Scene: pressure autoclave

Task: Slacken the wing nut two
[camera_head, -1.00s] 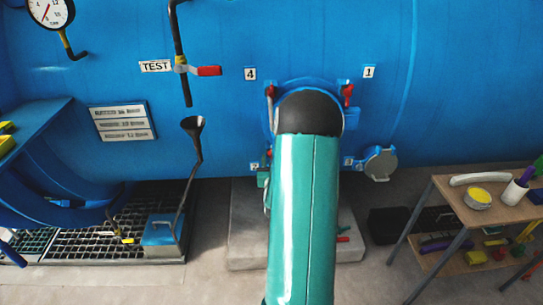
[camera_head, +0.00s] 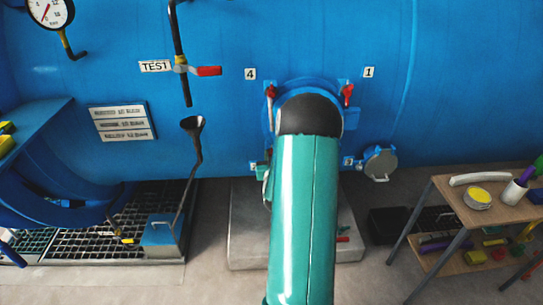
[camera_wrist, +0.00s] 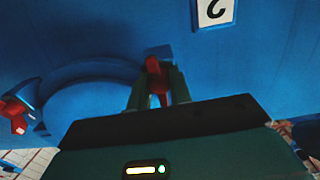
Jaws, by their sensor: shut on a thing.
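Wing nut two (camera_wrist: 153,66) is red and sits in a blue bracket at the rim of the round blue cover (camera_wrist: 92,98) in the wrist view. A tag reading 2 (camera_wrist: 214,10), upside down there, is beside it. My gripper (camera_wrist: 158,82) is shut on this nut, with one green finger on each side. Another red wing nut (camera_wrist: 14,114) is at the left of the wrist view. In the head view, red wing nuts four (camera_head: 270,91) and one (camera_head: 347,93) show at the top of the cover. My arm hides most of the cover and nut two there.
A red-handled valve (camera_head: 207,71) and a black funnel (camera_head: 193,125) are left of the cover. A grey round lid (camera_head: 381,162) hangs open at its right. A wooden table (camera_head: 470,212) with items stands at the right. A concrete slab (camera_head: 248,250) lies below.

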